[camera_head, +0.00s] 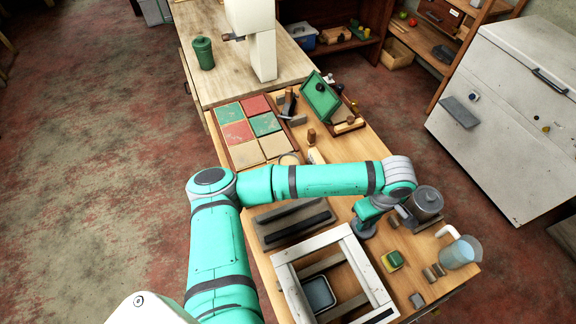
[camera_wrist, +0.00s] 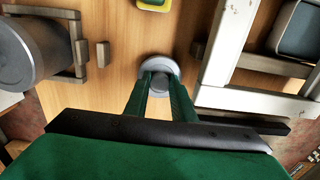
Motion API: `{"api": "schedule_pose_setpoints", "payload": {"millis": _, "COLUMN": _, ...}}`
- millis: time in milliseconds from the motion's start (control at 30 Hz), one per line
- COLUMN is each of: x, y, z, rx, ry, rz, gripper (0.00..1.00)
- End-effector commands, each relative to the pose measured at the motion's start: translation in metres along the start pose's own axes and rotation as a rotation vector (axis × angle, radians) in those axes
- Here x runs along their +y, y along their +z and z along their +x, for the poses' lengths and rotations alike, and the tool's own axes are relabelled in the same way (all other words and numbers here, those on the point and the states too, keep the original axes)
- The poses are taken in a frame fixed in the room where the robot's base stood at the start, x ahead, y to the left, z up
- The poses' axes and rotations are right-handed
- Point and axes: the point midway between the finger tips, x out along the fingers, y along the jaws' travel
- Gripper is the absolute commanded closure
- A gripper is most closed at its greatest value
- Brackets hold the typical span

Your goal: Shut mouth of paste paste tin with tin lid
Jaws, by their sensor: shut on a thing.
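My gripper (camera_wrist: 160,88) points down, its two green fingers close together around the middle of a small round grey piece, which I take for the tin lid (camera_wrist: 160,63). In the head view my gripper (camera_head: 367,217) is low over the workbench, beside the white frame. A pale rim shows around the lid's darker middle. My fingers hide part of it, and I cannot tell whether it hangs free or rests on something. I cannot clearly make out the paste tin or its mouth; it may be hidden below the lid and fingers.
A large grey pot (camera_head: 428,202) stands right of my gripper, with a wooden bracket (camera_wrist: 80,50) beside it. A white frame (camera_head: 287,284) lies close by. A yellow-green sponge (camera_head: 393,260), small blocks and a clear jug (camera_head: 460,253) crowd the bench's near right. A green canister (camera_head: 203,53) stands far off.

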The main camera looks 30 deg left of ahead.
Motion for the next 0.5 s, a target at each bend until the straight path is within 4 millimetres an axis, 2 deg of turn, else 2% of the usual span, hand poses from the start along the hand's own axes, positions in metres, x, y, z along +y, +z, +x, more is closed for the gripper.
{"api": "schedule_pose_setpoints", "payload": {"millis": 500, "x": 0.0, "y": 0.001, "z": -0.022, "rx": -0.001, "ry": 0.001, "rz": 0.001, "gripper": 1.0}}
